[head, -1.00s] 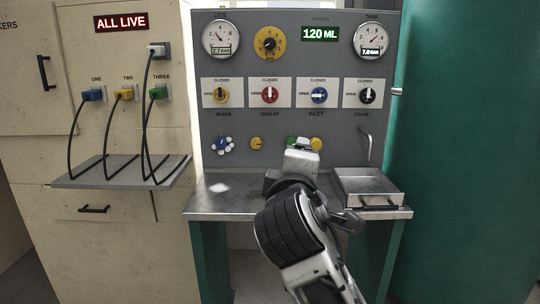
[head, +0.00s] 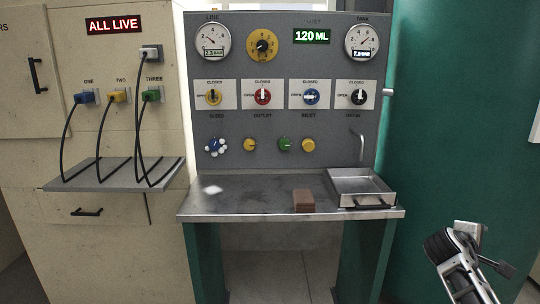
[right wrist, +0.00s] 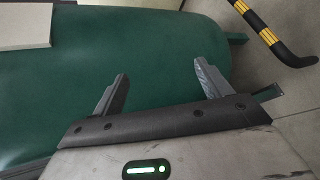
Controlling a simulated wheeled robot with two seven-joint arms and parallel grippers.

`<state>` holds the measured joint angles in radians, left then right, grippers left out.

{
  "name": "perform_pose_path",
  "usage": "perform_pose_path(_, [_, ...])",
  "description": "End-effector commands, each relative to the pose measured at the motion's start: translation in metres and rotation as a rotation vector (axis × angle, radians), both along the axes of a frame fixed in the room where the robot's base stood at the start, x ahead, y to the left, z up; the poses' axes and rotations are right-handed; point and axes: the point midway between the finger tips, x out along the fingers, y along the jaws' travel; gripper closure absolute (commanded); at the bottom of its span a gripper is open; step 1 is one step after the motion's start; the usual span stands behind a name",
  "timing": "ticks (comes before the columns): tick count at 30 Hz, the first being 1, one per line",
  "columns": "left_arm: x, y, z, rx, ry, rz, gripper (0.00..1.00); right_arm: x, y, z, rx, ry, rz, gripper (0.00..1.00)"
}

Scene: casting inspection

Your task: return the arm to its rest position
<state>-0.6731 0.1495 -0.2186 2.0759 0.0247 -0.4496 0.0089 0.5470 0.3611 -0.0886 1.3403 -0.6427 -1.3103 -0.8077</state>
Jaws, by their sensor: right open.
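My right gripper (right wrist: 160,75) is open in the right wrist view, its two grey fingers spread with nothing between them. Behind the fingers is a rounded green surface (right wrist: 100,95). In the head view my right arm is folded low at the right edge, in front of the green wall (head: 462,130) and clear of the metal bench (head: 240,205). Its fingers are hard to make out there. My left arm and gripper are not in view.
A brown block (head: 303,201) lies on the bench, left of a metal tray (head: 362,201). Behind stands a panel with gauges, four levers and coloured knobs. A shelf (head: 110,178) with cables is at left. The right wrist view shows a black-and-yellow striped bar (right wrist: 262,28) above the floor.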

Motion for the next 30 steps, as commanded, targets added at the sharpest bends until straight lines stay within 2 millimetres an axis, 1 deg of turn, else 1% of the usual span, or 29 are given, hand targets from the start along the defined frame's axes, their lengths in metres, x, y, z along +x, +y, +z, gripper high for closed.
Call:
perform_pose_path(1, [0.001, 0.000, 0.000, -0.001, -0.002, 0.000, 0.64, 0.022, 0.020, -0.001, 0.085, -0.121, 0.075, 0.23])
perform_pose_path(3, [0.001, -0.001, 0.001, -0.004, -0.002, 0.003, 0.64, 0.043, 0.037, -0.001, 0.207, -0.276, 0.141, 0.23])
perform_pose_path(6, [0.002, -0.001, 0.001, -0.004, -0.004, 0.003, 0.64, 0.069, 0.064, 0.004, 0.400, -0.489, 0.220, 0.23])
perform_pose_path(8, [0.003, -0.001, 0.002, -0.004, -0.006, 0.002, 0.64, 0.082, 0.081, 0.010, 0.525, -0.612, 0.259, 0.23])
perform_pose_path(12, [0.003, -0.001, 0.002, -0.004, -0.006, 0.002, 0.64, 0.103, 0.116, 0.033, 0.834, -0.886, 0.326, 0.23])
perform_pose_path(15, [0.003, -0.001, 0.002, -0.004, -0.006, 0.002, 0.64, 0.112, 0.137, 0.055, 1.068, -1.067, 0.358, 0.23])
perform_pose_path(16, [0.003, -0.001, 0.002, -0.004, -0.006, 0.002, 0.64, 0.112, 0.143, 0.058, 1.131, -1.107, 0.362, 0.23])
perform_pose_path(17, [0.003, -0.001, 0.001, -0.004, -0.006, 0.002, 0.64, 0.104, 0.149, 0.039, 1.124, -1.068, 0.357, 0.23])
perform_pose_path(18, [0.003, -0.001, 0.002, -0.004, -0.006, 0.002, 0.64, 0.096, 0.157, 0.025, 1.129, -1.043, 0.354, 0.23])
perform_pose_path(20, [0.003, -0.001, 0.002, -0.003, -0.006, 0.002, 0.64, 0.085, 0.168, 0.005, 1.144, -1.012, 0.354, 0.23])
perform_pose_path(23, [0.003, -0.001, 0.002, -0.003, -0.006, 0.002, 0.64, 0.061, 0.188, -0.028, 1.173, -0.957, 0.349, 0.23])
perform_pose_path(26, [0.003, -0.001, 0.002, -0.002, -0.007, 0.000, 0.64, 0.029, 0.211, -0.065, 1.211, -0.895, 0.336, 0.23])
perform_pose_path(27, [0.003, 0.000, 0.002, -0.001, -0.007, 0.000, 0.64, 0.013, 0.221, -0.080, 1.229, -0.868, 0.330, 0.23])
perform_pose_path(29, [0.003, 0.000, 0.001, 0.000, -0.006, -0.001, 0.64, -0.015, 0.238, -0.105, 1.261, -0.821, 0.316, 0.23])
perform_pose_path(30, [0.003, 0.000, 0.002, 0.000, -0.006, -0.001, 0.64, -0.036, 0.250, -0.120, 1.286, -0.790, 0.304, 0.23])
